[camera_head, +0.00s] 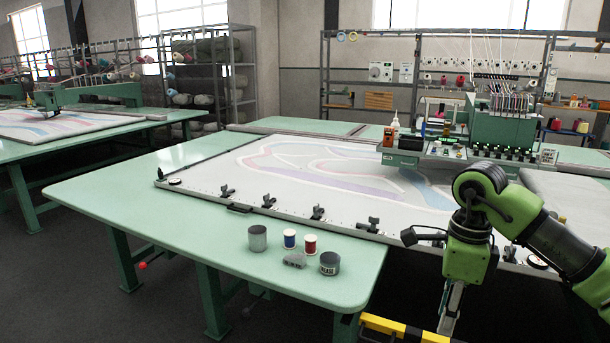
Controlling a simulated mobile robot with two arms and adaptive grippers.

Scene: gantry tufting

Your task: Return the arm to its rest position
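My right arm comes in from the right, bent at the elbow, with its green wrist hanging down in front of the table's right front edge. The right gripper (450,310) points downward near the bottom of the picture. Its fingers are seen narrowly from the side, so I cannot tell whether they are open or holding anything. My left arm and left gripper are out of view.
On the green table (130,200) stand a grey tin (257,238), blue spool (289,239), red spool (310,244) and dark tin (330,263). The clamped frame (290,210) and tufting head (500,130) lie behind. A yellow-black bar (385,325) is below.

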